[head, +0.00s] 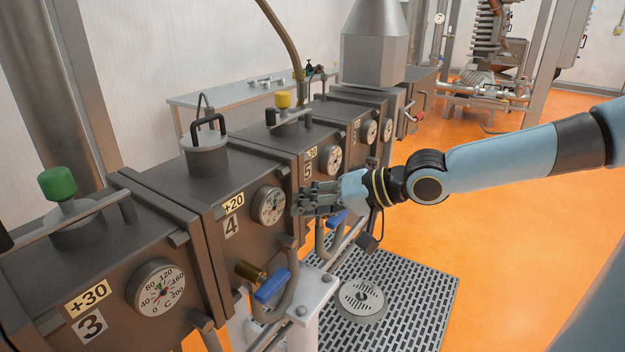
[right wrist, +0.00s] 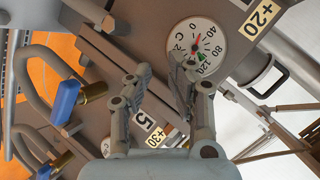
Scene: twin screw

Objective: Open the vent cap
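Several lidded caps sit on top of the row of machine sections, and I cannot tell by name which is the vent cap. Section 4 has a round grey cap with a black loop handle (head: 207,150). Section 3 has a cap with a green knob (head: 58,184) and a crossbar. Section 5 has a cap with a yellow knob (head: 283,100). My right gripper (head: 303,199) is in front of the machine, beside the gauge of section 4. In the right wrist view its fingers (right wrist: 160,82) are apart, with nothing between them. My left gripper is not in view.
A round dial gauge (head: 270,206) is close to my right gripper; it also shows in the right wrist view (right wrist: 198,50). Blue-handled valves (head: 271,285) stick out below. A floor grate (head: 410,292) lies in front, with open orange floor (head: 510,240) to the right.

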